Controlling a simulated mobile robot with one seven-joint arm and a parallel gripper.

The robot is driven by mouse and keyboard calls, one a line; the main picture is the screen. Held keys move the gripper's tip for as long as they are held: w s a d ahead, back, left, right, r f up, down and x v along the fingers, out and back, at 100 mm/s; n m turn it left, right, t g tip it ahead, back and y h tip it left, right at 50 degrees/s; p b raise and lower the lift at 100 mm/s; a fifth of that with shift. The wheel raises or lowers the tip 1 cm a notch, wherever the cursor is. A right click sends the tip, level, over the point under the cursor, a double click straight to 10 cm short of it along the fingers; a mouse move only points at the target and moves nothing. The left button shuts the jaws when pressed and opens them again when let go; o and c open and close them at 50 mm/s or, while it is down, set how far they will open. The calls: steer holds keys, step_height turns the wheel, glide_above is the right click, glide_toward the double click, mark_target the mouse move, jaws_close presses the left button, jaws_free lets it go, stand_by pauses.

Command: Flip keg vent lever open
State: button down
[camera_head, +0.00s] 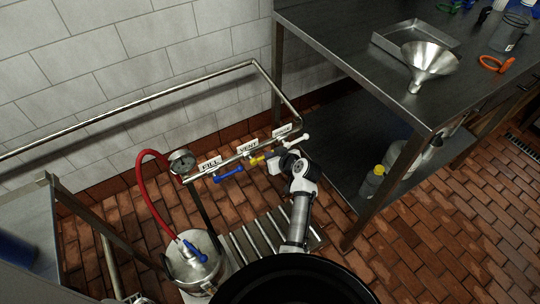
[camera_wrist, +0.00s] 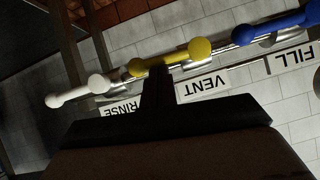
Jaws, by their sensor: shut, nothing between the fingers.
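The yellow vent lever (camera_head: 257,160) sits on the metal pipe by the VENT label (camera_head: 248,147). In the wrist view the yellow lever (camera_wrist: 170,58) lies across the picture, slightly tilted, with a round knob at each end. My gripper (camera_head: 272,166) is at the right end of the yellow lever in the head view. In the wrist view its dark fingers (camera_wrist: 157,82) are shut and empty, with the tips overlapping the middle of the lever. I cannot tell whether they touch it. The keg (camera_head: 195,268) stands on the floor at lower left.
A blue lever (camera_head: 228,175) by the FILL label and a white lever (camera_head: 299,140) by the RINSE label flank the yellow one. A gauge (camera_head: 181,162) and red hose (camera_head: 146,185) are at left. A steel table (camera_head: 343,60) stands at right.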

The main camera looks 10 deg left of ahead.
steer(key=shift+w+f, duration=0.1)
step_height(320, 180, down, 8)
steer(key=s+a+m+g+y+b, duration=0.1)
steer(key=m+g+y+b, duration=0.3)
steer(key=m+y+b, duration=0.5)
steer(key=shift+s+a+m+b, duration=0.4)
steer(key=shift+m+b, duration=0.3)
steer(key=shift+m, duration=0.3)
